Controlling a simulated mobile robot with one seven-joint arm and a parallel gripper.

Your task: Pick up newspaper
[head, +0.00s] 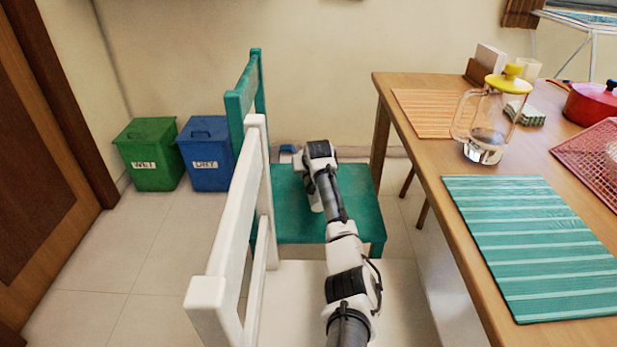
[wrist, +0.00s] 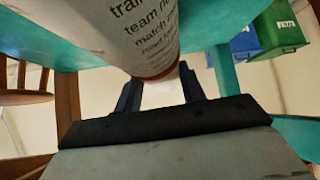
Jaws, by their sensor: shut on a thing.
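The newspaper (wrist: 148,35) is a pale roll with large dark print and a reddish band near its lower end. It fills the upper middle of the wrist view. My gripper (wrist: 161,88) is shut on the end of the roll, with one dark finger on each side. In the head view my arm reaches forward over the green chair (head: 290,225), and the wrist hides most of the fingers and the grip. I cannot make out the newspaper clearly in the head view.
A white chair (head: 232,245) stands close on the left of my arm. A wooden table (head: 425,150) with a glass jug (head: 487,125) and a teal mat (head: 530,240) is on the right. Green (head: 150,160) and blue (head: 205,160) bins stand by the wall. Floor at left is clear.

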